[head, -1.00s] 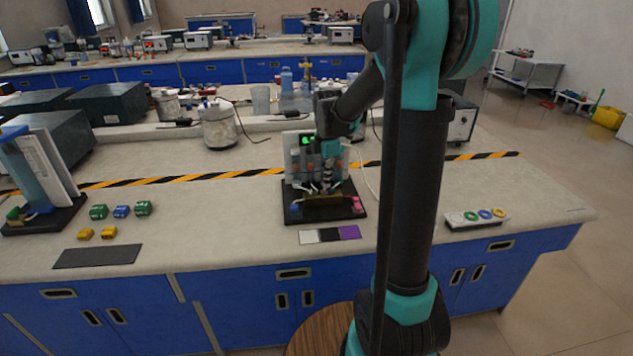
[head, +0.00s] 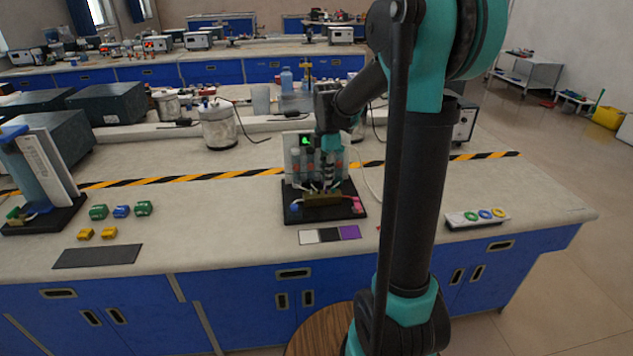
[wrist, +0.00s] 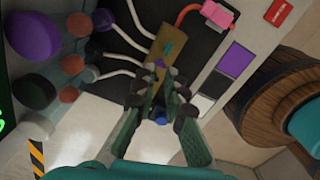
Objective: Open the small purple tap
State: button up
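The small purple tap (wrist: 160,63) sits on a brass block (wrist: 170,42) in the wrist view, beside a small teal tap (wrist: 168,48). In the head view the brass block (head: 322,200) lies on a black base in front of the bottles; its taps are too small to tell apart. My gripper (wrist: 160,88) is open, its two fingers apart over the blue end of the block, with the purple tap just beyond the fingertips. No contact with the tap can be made out. In the head view my gripper (head: 328,180) points down just above the block.
A pink connector (wrist: 219,14) with an orange tube is at the block's far end. Pale tubes (wrist: 122,33) run from the block to the bottles. A strip with white, black and purple squares (head: 330,235) lies in front. A tray with coloured rings (head: 477,218) is at right.

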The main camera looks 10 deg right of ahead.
notch_tip(320, 180, up, 5)
jog(key=shift+r, duration=0.1)
dwell(0.6)
